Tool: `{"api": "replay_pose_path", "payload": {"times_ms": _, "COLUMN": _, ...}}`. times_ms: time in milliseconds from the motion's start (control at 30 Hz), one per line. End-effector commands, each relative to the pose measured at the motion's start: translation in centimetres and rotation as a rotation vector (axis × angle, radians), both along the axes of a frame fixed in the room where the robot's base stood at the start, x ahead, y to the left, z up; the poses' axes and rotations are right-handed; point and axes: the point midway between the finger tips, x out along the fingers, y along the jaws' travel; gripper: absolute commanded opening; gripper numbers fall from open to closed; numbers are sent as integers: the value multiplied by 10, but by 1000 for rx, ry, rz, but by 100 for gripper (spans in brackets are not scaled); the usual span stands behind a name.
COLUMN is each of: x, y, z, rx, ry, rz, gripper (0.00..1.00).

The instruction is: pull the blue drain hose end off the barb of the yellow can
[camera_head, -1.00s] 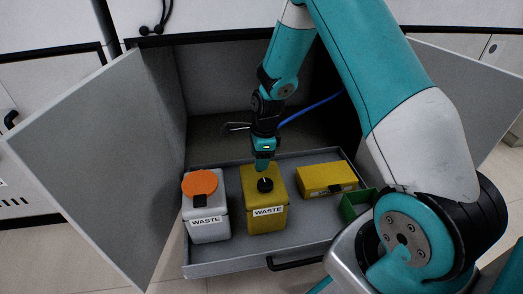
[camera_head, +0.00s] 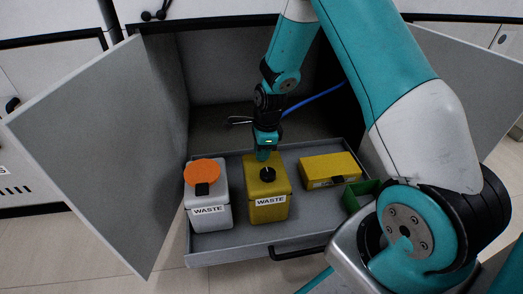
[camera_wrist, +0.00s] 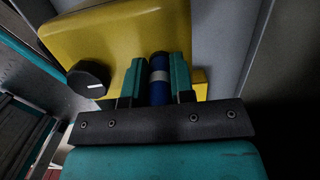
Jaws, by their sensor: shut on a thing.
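The yellow can (camera_head: 266,205) stands in the pulled-out drawer, with a WASTE label and a black cap (camera_head: 267,174). My gripper (camera_head: 263,157) points down at the back of the can's top, behind the cap. In the wrist view my gripper (camera_wrist: 155,85) is shut on the blue hose end (camera_wrist: 159,93), which has a pale band between the fingers. The yellow can (camera_wrist: 110,38) and its black cap (camera_wrist: 89,79) lie close beside the fingers there. The barb is hidden, so I cannot tell whether the hose end is still on it. Blue hose (camera_head: 315,98) runs back into the cabinet.
A yellow box (camera_head: 325,172) and a green bin (camera_head: 352,200) are on the right. The open cabinet door (camera_head: 95,150) flanks the drawer (camera_head: 235,255). A bare strip of drawer floor lies in front.

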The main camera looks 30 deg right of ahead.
Motion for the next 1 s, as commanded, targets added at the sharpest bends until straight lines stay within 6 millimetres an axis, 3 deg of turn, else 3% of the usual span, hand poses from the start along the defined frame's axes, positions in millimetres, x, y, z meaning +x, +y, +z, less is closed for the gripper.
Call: {"api": "replay_pose_path", "payload": {"times_ms": 1000, "x": 0, "y": 0, "z": 31, "rx": 0, "ry": 0, "rz": 0, "gripper": 0}}
